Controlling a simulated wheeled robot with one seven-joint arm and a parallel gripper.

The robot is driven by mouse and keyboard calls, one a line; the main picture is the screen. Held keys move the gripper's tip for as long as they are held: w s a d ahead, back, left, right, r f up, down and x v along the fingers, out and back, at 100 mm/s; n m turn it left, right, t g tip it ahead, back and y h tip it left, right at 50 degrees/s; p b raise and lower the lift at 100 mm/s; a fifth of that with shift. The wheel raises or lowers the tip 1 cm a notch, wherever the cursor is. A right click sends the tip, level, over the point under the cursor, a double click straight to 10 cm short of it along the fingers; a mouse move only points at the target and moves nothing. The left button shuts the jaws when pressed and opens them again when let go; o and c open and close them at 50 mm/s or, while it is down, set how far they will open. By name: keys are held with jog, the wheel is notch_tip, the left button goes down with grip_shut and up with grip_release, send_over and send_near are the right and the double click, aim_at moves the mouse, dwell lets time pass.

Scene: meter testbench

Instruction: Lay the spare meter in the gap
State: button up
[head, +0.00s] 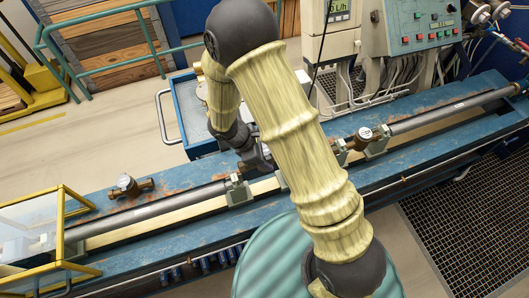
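A brass meter with a round face (126,184) lies on the blue bench at the left, behind the grey pipe (170,206). A second brass meter (365,136) sits in the pipe line at the right, by grey-green clamp blocks (376,143). The left pipe ends near another clamp block (238,189). The stretch of line between this block and the right-hand blocks is largely hidden by my arm. My gripper (258,158) shows only as a small dark part behind my arm, above the bench's middle. Its fingers and anything between them cannot be made out.
A blue cart or tray (186,108) with a handle stands behind the bench. A yellow-framed clear guard (32,228) covers the bench's left end. A control panel (422,25) and a grey display unit (335,35) stand at the back right. A ribbed green drum (265,262) is in front.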

jog(key=shift+f+b, duration=2.25)
jog(key=shift+f, duration=0.65)
jog(key=shift+f+b, duration=0.4)
jog(key=shift+b, duration=0.1)
jog(key=shift+f+b, duration=1.15)
jog(key=shift+f, duration=0.2)
jog(key=shift+d+f+b, duration=0.1)
jog(key=shift+f+b, duration=0.2)
jog(key=o, duration=1.6)
